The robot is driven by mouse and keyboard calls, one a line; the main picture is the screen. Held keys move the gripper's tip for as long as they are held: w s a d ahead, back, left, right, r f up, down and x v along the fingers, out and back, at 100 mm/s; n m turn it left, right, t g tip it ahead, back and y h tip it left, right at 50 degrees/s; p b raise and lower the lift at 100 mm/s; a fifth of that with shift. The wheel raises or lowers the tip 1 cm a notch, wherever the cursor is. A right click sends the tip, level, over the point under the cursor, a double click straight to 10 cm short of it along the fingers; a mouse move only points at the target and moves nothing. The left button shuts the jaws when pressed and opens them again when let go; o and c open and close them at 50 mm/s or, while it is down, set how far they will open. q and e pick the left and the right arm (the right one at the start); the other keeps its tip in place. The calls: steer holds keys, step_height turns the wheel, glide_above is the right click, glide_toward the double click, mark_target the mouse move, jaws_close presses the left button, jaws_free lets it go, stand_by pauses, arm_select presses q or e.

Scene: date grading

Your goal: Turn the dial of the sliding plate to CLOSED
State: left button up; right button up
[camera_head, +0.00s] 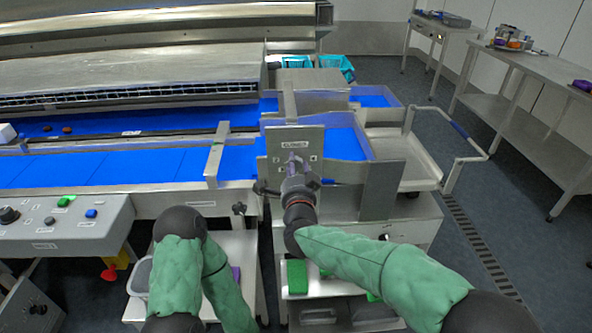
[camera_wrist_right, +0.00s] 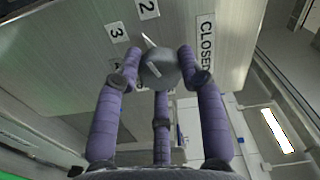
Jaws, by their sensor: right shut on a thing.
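The sliding plate (camera_head: 312,137) is an upright metal panel at the belt's end, with a CLOSED label (camera_head: 294,145) near its top. In the right wrist view the dial (camera_wrist_right: 160,70) is a round grey knob with a pale pointer tip. The tip lies towards the labels 2 (camera_wrist_right: 147,8) and 3 (camera_wrist_right: 116,32), away from the CLOSED label (camera_wrist_right: 205,42). My right gripper (camera_head: 297,170) is at the plate; its purple fingers (camera_wrist_right: 160,78) are shut around the dial. In the head view the gripper hides the dial. My left gripper is out of view; only my left arm shows.
Blue conveyor belts (camera_head: 110,168) run to the left of the plate, with two dark dates on the far one. A button panel (camera_head: 60,222) is at lower left. A cart with a bent handle (camera_head: 468,158) and metal tables (camera_head: 530,75) stand at right.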

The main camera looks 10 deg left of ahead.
steer(key=shift+m, duration=10.9)
steer(key=shift+r, duration=0.1)
steer(key=o, duration=1.1)
steer(key=shift+o, duration=0.2)
steer(key=v, duration=1.2)
